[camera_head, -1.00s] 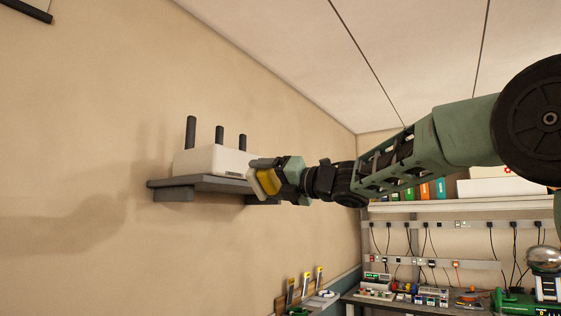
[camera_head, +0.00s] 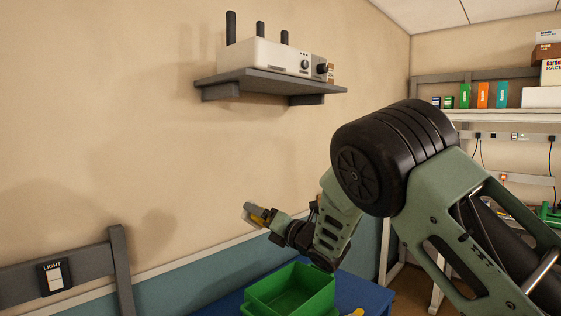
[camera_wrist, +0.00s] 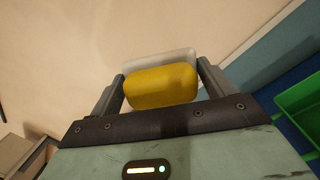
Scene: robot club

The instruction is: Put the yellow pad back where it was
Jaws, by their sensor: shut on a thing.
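The yellow pad (camera_wrist: 161,86) is between the two fingers of my gripper (camera_wrist: 160,88) in the wrist view, with a pale layer along its far side. My gripper is shut on it. In the head view my gripper (camera_head: 259,218) holds the yellow pad (camera_head: 258,217) in the air near the wall, below the shelf and left of the green bin. The pad looks small there and partly hidden by the fingers.
A grey wall shelf (camera_head: 270,84) carries a white box with dark antennas (camera_head: 265,56). A green bin (camera_head: 291,290) stands on a blue surface (camera_head: 360,292) below my arm. A light switch (camera_head: 54,276) is on the wall at left. Shelving with boxes stands at the far right.

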